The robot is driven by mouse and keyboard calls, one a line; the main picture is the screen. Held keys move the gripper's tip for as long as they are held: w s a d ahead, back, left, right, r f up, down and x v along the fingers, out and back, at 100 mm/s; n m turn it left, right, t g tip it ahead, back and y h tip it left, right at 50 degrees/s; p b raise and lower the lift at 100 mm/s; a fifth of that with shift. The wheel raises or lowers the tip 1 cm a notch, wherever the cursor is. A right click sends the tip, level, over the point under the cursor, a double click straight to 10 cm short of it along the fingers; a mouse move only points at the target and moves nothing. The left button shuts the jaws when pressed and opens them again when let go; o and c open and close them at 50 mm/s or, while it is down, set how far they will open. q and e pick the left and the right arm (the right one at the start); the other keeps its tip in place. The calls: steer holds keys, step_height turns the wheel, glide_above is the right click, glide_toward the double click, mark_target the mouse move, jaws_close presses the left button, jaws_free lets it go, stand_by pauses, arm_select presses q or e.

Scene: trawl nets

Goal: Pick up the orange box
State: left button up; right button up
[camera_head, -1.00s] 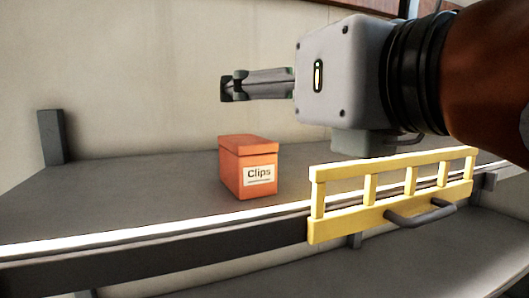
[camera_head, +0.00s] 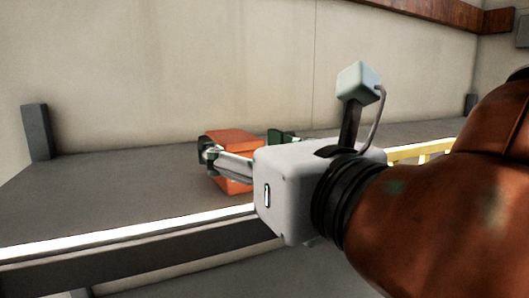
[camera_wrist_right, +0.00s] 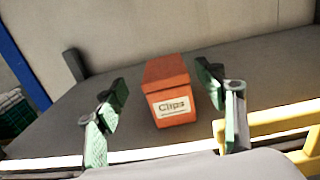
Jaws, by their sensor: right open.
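The orange box (camera_head: 232,141) stands upright on the grey shelf (camera_head: 100,185); my right gripper covers part of it in the head view. In the right wrist view the box (camera_wrist_right: 168,80) shows its white "Clips" label and lies between the two spread fingers, a little beyond them, with a gap on each side. My right gripper (camera_head: 243,147) is open and empty, with one finger on each side of the box in the head view. In the wrist view its fingertips (camera_wrist_right: 165,85) are apart. My left gripper is not in view.
A yellow rail (camera_head: 421,149) runs along the shelf's front edge, right of the box; it also shows in the wrist view (camera_wrist_right: 275,127), close to the right finger. A grey post (camera_head: 36,132) stands at the shelf's left end. The shelf left of the box is clear.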

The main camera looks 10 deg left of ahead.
mark_target(236, 137)
steer(key=p+x, duration=0.1)
steer(key=x, duration=0.1)
steer(key=p+x, duration=0.1)
steer(key=x, duration=0.1)
steer(key=shift+w+d, duration=0.25)
steer(key=shift+w, duration=0.15)
steer(key=shift+w+a, duration=0.3)
steer(key=shift+s, duration=0.4)
steer(key=shift+c, duration=0.4)
steer(key=shift+w+f, duration=0.1)
steer(key=shift+w, duration=0.2)
steer(key=c, duration=0.3)
steer(key=shift+s, duration=0.1)
steer(key=c, duration=0.3)
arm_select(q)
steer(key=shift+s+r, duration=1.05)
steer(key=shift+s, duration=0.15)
arm_select(e)
steer(key=c, duration=0.8)
